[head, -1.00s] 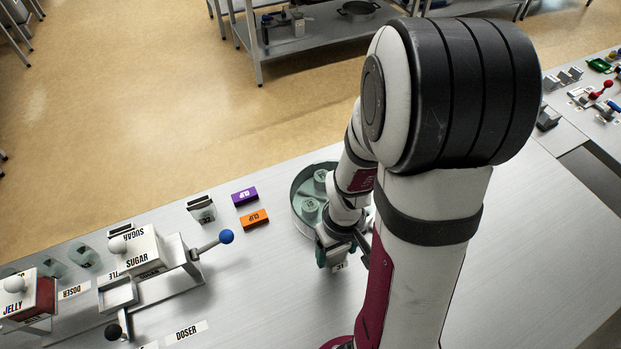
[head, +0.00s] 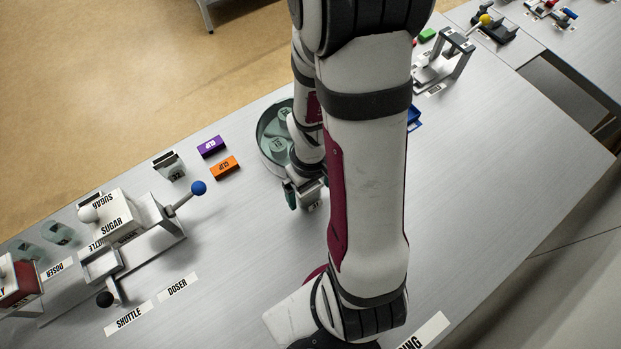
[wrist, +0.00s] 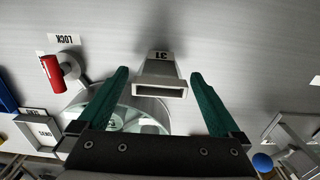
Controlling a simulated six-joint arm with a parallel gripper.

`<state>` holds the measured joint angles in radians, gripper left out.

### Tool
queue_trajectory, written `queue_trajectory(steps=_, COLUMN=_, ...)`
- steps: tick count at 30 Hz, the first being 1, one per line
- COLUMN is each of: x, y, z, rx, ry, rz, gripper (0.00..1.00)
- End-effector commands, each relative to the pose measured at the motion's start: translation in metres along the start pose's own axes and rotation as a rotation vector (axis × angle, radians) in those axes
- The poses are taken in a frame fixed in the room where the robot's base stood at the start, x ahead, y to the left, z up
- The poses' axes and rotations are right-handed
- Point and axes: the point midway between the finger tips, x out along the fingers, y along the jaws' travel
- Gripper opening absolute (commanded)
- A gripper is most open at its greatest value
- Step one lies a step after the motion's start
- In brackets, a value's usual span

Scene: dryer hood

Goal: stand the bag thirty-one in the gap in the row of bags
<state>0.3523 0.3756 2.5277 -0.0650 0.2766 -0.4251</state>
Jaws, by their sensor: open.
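The bag thirty-one (wrist: 160,77) shows in the wrist view as a small grey, open-mouthed piece with a "31" tag at its far side. It lies between the two green fingers of my gripper (wrist: 160,90), with a gap on each side. My gripper is open. In the head view my gripper (head: 305,188) is low over the table beside a round dish, with the "31" tag (head: 314,205) just below it. My arm hides part of the table there. I cannot make out a row of bags with a gap.
The round dish (head: 262,140) holds several pale green pieces. To its left lie a purple clip (head: 211,147) and an orange clip (head: 225,167). The sugar doser (head: 112,222) with a blue-knobbed lever stands further left. A red handle (wrist: 52,73) is near a LOCK label. Front table is clear.

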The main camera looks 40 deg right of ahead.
Motion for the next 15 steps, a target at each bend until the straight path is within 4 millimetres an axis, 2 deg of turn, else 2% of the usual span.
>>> queue_trajectory(steps=9, x=-0.078, y=0.001, z=-0.002, rx=0.001, ry=0.01, rz=0.004, gripper=1.0)
queue_trajectory(steps=15, x=-0.108, y=-0.001, z=0.0, rx=0.003, ry=0.005, rz=0.001, gripper=1.0)
